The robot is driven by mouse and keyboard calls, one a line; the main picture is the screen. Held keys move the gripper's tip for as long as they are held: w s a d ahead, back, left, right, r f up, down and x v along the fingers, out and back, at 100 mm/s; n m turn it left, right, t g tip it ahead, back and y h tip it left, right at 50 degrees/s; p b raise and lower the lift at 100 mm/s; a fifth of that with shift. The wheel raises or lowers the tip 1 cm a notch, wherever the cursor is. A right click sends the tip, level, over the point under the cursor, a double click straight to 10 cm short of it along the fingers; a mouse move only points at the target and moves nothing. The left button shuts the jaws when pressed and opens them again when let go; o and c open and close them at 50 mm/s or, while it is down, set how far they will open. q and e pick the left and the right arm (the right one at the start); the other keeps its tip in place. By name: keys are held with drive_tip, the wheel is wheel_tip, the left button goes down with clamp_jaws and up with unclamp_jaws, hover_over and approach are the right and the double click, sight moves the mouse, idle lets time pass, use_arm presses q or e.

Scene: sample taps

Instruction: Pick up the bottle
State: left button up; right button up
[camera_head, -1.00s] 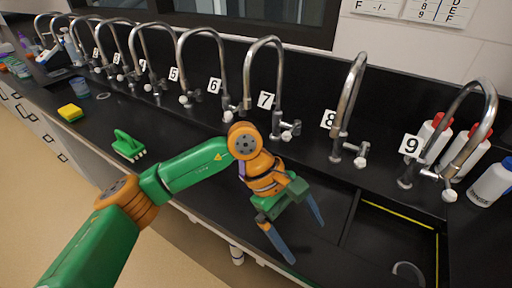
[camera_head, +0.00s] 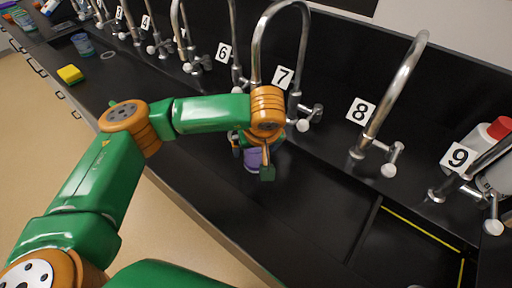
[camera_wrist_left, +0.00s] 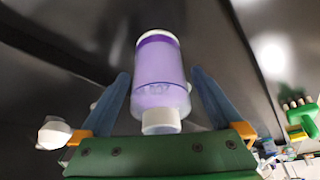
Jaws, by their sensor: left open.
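A purple bottle (camera_wrist_left: 158,75) with a white cap is between the two blue fingers of my left gripper (camera_wrist_left: 160,85) in the wrist view. The fingers are open, one on each side, with dark gaps beside the bottle. In the head view a small purple part of the bottle (camera_head: 252,160) shows below tap 7, mostly hidden by my left gripper (camera_head: 256,168). My right gripper is not in view.
Numbered taps, such as tap 8 (camera_head: 390,95), line the back of the black counter. A sink with a yellow edge line (camera_head: 425,232) lies at right. A red-capped white bottle (camera_head: 476,142) stands behind tap 9. A yellow sponge (camera_head: 70,74) lies at left.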

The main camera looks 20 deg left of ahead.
use_arm(q)
drive_tip(key=shift+w+f, duration=0.1)
drive_tip(key=shift+f, duration=0.05)
clamp_jaws()
